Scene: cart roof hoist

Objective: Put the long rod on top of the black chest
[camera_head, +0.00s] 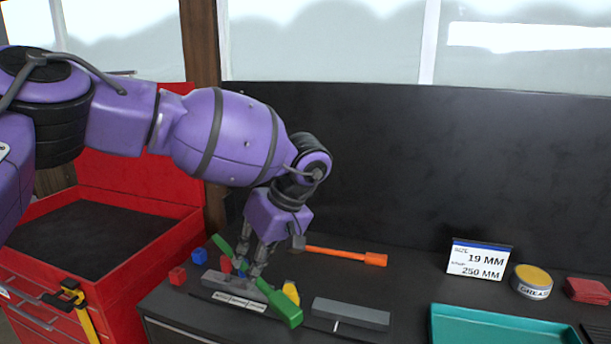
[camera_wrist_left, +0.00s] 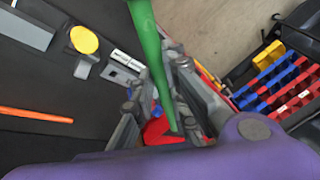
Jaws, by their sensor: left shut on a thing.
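My left gripper (camera_head: 252,268) is shut on a long green rod (camera_head: 277,303), holding it partway along its length. The rod runs from upper left to lower right between the fingers, with a thicker block-like end at lower right. In the left wrist view, the green rod (camera_wrist_left: 150,50) passes between the fingers of the left gripper (camera_wrist_left: 157,95). I cannot tell whether it touches the surface below. A dark cabinet top (camera_head: 330,285), with a drawer front below, lies under the gripper; it may be the black chest. My right gripper is not in view.
An orange bar (camera_head: 345,256) lies behind the gripper. A teal tray (camera_head: 500,318), sign (camera_head: 478,259) and grease tin (camera_head: 532,282) are right. An open red chest (camera_head: 150,185) stands left.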

